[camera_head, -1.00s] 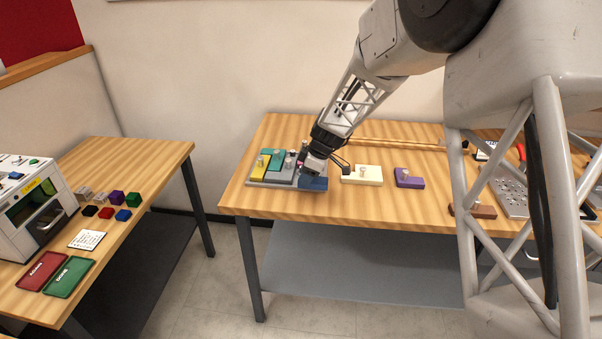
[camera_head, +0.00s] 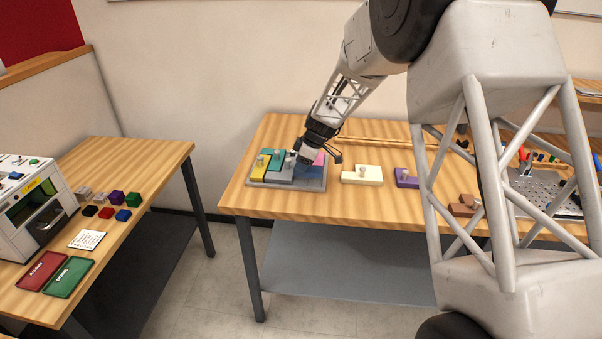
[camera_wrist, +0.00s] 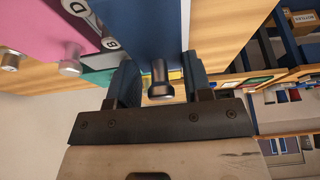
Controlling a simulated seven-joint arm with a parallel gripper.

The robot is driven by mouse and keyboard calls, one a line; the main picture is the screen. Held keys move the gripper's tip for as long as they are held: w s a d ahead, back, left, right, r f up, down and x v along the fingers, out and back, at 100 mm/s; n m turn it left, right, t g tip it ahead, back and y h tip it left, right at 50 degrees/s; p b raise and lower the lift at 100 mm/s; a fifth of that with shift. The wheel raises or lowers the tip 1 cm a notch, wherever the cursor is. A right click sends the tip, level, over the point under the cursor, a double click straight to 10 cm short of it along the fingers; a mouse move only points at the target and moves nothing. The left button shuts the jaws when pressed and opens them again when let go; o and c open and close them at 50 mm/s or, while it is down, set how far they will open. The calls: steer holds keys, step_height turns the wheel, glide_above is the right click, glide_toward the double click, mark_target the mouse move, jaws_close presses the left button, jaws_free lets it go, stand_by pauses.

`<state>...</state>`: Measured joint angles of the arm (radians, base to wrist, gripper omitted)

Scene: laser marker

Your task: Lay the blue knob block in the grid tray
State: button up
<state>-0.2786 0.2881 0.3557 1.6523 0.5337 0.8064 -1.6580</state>
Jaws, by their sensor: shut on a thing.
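The grey grid tray (camera_head: 314,187) lies at the left end of the far table. It holds a yellow block (camera_head: 259,172), a teal block (camera_head: 277,157), a slate-grey block (camera_head: 280,174) and a pink block (camera_head: 319,158), which also shows in the wrist view (camera_wrist: 45,32). My gripper (camera_head: 303,160) is low over the tray's middle right. In the wrist view my gripper (camera_wrist: 160,72) is shut on the blue knob block (camera_wrist: 148,28), its metal knob between the fingers. The block lies beside the pink one; I cannot tell whether it is seated.
A cream knob block (camera_head: 361,175) and a purple one (camera_head: 407,178) lie right of the tray. A brown block (camera_head: 462,208) and a perforated metal plate (camera_head: 545,190) are further right. A separate left table (camera_head: 150,165) holds small cubes and two trays.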

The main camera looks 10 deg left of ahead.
mark_target(315, 169)
steer(key=shift+f, duration=0.1)
steer(key=shift+f, duration=1.65)
steer(key=shift+f, duration=0.15)
steer(key=o, duration=0.6)
steer(key=shift+o, duration=0.2)
steer(key=v, duration=1.2)
steer(key=shift+d, duration=0.1)
